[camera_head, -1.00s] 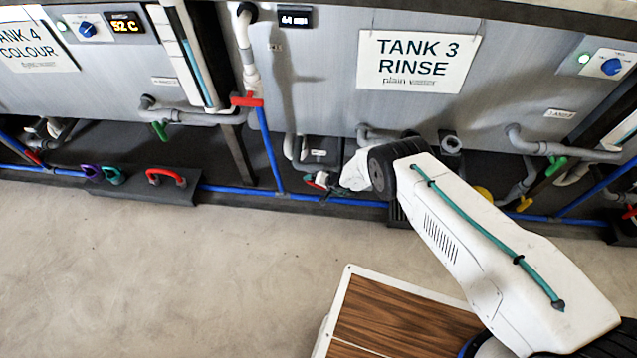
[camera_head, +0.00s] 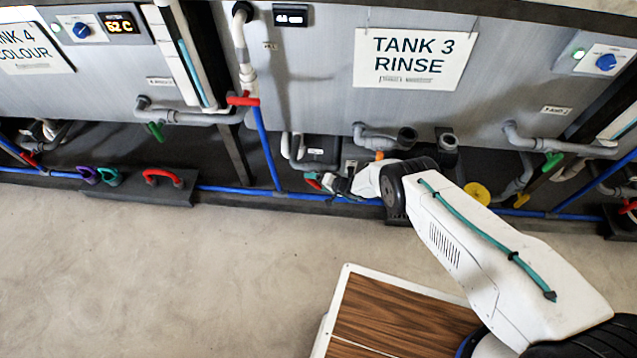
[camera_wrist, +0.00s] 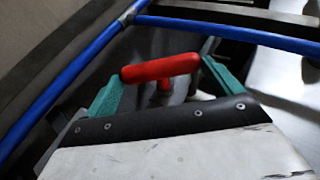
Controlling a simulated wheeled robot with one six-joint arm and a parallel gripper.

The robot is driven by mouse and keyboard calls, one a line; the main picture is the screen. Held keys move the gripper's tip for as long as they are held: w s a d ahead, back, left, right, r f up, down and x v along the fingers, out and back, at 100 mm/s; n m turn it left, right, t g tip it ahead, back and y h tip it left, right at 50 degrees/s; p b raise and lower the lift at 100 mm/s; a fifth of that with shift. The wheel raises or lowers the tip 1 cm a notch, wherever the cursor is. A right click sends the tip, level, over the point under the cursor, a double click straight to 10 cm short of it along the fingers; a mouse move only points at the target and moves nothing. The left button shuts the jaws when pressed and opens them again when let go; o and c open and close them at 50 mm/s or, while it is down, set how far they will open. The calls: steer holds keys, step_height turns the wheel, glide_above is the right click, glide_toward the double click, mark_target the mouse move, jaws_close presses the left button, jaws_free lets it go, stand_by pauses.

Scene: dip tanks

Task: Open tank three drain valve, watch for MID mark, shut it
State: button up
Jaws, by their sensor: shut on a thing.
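My gripper (camera_head: 322,183) is low under tank three, beside the blue floor pipe. In the wrist view its teal fingers (camera_wrist: 163,76) stand at both ends of a red T-shaped handle (camera_wrist: 160,68), shut on it. Whether this handle belongs to the drain valve cannot be told. Tank three (camera_head: 310,75) carries a TANK 3 RINSE sign (camera_head: 416,57). A grey outlet pipe with a green handle (camera_head: 551,163) is at its lower right. A sight tube (camera_head: 623,124) shows partly at the right edge; no MID mark is readable.
A blue pipe (camera_head: 235,190) runs along the floor. A dark rack (camera_head: 140,190) with purple, teal and red handles lies at left. A red-handled valve (camera_head: 243,100) is on the vertical pipe. A yellow disc (camera_head: 477,192) is behind my arm. Open floor lies in front.

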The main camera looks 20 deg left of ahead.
steer(key=o, duration=0.7)
steer(key=v, duration=0.8)
steer(key=shift+f, duration=0.1)
